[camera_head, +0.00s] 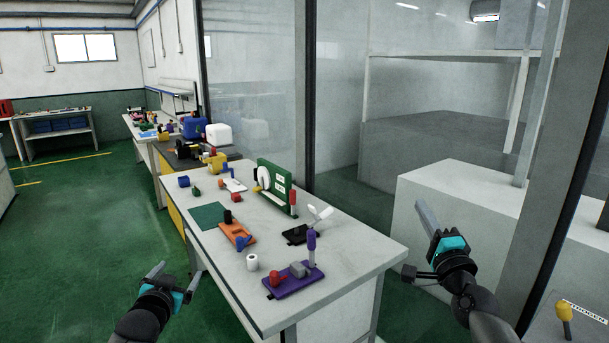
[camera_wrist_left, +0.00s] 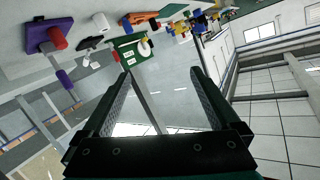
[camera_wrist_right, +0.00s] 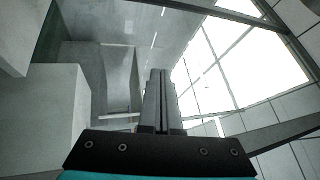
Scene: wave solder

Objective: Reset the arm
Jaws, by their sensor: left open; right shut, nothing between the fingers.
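My left gripper (camera_head: 176,275) is at the lower left, in front of the white table and over the green floor. Its two fingers stand wide apart with nothing between them, as the left wrist view (camera_wrist_left: 158,82) also shows. My right gripper (camera_head: 424,213) is raised to the right of the table, in front of the pale blocks and the glass. Its fingers are pressed together with nothing held, as the right wrist view (camera_wrist_right: 156,75) shows. Neither gripper touches anything that I can see.
The white table (camera_head: 350,262) carries a purple fixture (camera_head: 292,284), an orange fixture (camera_head: 236,232), a green panel (camera_head: 277,181), a white roll (camera_head: 252,262) and several small parts. Glass walls and a dark post (camera_head: 570,180) stand on the right. The floor at left is clear.

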